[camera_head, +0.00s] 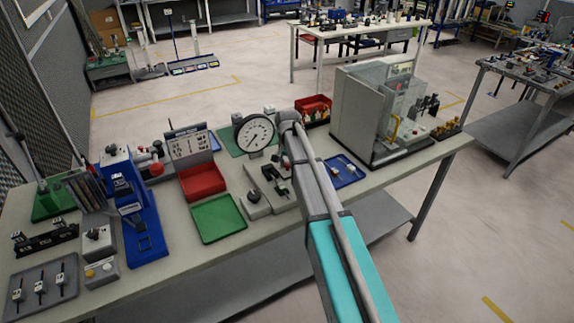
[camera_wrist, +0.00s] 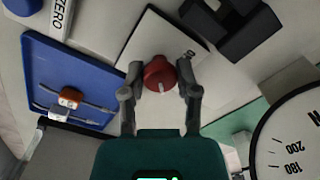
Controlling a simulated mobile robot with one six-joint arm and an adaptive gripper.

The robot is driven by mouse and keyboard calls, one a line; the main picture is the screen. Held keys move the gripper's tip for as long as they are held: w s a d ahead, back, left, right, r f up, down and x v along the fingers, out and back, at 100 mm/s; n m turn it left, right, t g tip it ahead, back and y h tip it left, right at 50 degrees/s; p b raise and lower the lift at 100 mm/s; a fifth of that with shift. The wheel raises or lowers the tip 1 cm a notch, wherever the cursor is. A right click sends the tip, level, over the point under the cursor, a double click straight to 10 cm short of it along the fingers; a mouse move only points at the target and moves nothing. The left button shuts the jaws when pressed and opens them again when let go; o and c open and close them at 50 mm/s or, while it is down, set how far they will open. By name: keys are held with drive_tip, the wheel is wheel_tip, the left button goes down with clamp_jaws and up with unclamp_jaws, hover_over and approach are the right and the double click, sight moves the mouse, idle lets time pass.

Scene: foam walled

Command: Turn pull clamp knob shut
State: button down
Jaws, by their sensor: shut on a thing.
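The clamp knob (camera_wrist: 158,74) is a round red knob with a pale mark on its face, on a light plate (camera_wrist: 140,50) in the wrist view. My gripper (camera_wrist: 161,82) has one finger on each side of the knob and is shut on it. The fingertips hide the knob's sides. A dark blocky part (camera_wrist: 235,28) stands beyond the plate at the upper right. In the head view my arm reaches over the bench and covers the gripper and most of the knob area.
A large dial gauge (camera_head: 254,134) stands close by; it also fills the lower right of the wrist view (camera_wrist: 292,140). Red (camera_head: 201,181) and green (camera_head: 218,219) trays and a clear-walled machine (camera_head: 385,105) share the bench.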

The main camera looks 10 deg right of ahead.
drive_tip(key=shift+c, duration=1.7)
unclamp_jaws()
drive_tip(key=shift+n, duration=0.3)
